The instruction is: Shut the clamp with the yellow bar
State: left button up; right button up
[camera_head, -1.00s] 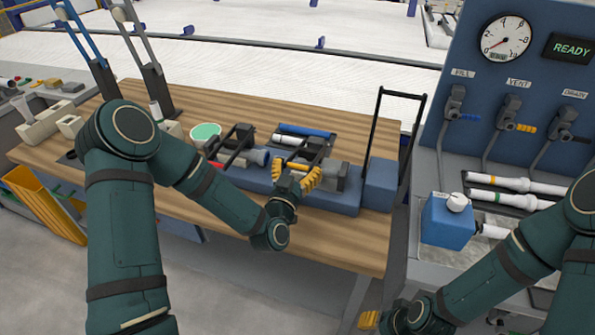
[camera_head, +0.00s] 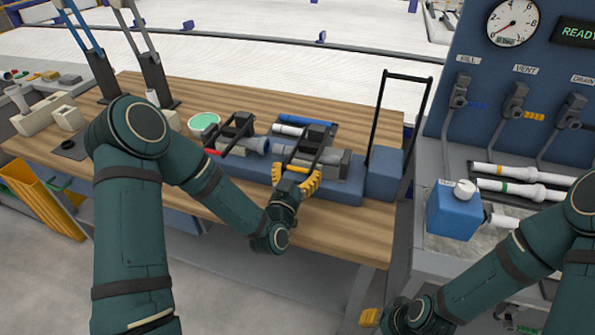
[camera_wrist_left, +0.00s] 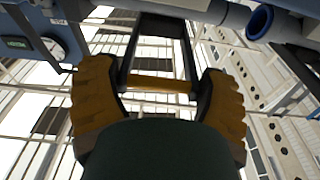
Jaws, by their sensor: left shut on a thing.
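The clamp (camera_head: 313,149) has black side arms and a yellow bar (camera_head: 297,168) at its near end. It stands on the long blue base (camera_head: 342,190) on the wooden bench. My left gripper (camera_head: 296,180), with ribbed yellow fingers, is shut on the yellow bar. In the left wrist view the bar (camera_wrist_left: 160,84) crosses between the two fingers, and the black arms run up from it. A grey pipe part lies by the clamp, partly hidden. My right gripper (camera_head: 370,317) shows only as a small yellow piece at the bottom edge.
A second clamp with a red bar (camera_head: 212,152) is close on the left. Blue and white pipes (camera_head: 305,119) lie behind the clamp. A black upright frame (camera_head: 404,76) stands to the right, beside a panel with a gauge (camera_head: 513,22). The bench front is clear.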

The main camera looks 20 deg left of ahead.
pick_arm(q)
jog(key=o, duration=1.2)
jog(key=shift+c, duration=0.2)
jog(key=s+f, duration=0.1)
jog(key=s, duration=0.6)
jog(key=shift+s+a, duration=0.15)
jog(key=shift+s, duration=0.05)
